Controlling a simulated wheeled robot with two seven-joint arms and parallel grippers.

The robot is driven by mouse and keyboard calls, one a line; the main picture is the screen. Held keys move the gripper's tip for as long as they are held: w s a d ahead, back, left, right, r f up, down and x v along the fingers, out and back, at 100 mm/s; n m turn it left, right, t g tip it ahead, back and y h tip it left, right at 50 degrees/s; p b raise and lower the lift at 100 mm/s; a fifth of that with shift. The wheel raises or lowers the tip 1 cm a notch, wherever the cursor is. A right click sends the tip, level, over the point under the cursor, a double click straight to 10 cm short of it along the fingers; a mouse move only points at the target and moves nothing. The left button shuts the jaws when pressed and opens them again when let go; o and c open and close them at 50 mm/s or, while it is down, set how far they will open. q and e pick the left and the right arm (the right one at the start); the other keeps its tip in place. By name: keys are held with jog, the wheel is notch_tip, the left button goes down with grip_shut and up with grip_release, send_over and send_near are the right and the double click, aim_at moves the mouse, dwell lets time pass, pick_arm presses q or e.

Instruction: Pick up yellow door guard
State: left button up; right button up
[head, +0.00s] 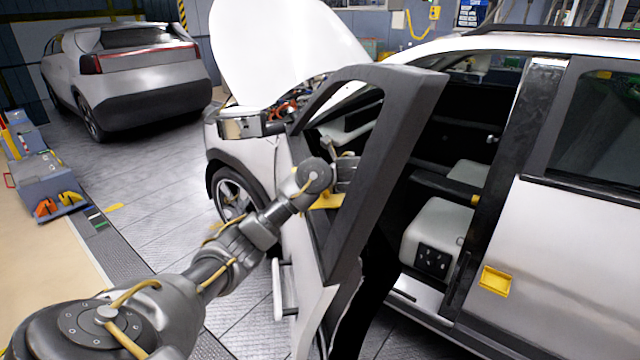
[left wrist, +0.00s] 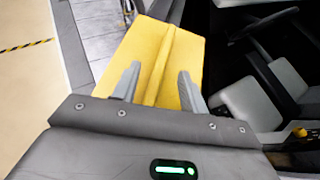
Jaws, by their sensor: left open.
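The yellow door guard (left wrist: 185,60) fills the upper middle of the left wrist view, with a raised ridge down its middle. In the head view a yellow part of it (head: 327,201) shows at the open front door, partly hidden behind my left arm. My left gripper (left wrist: 160,85) is open, its two grey fingers apart on either side of the ridge. I cannot tell whether the fingers touch the guard. In the head view the left gripper is mostly hidden by my wrist at the door. My right gripper is in neither view.
The open front door (head: 400,140) of the white car stands close around my left arm. The raised hood (head: 285,45) is behind it. A yellow square piece (head: 495,281) is on the rear door. A second car (head: 130,75) stands far left.

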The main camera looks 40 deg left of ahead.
pick_arm(q)
jog(key=x, duration=0.3)
jog(key=shift+w+f, duration=0.1)
jog(key=shift+w, duration=0.05)
jog(key=shift+c, duration=0.2)
jog(key=shift+c, duration=1.2)
grip_shut()
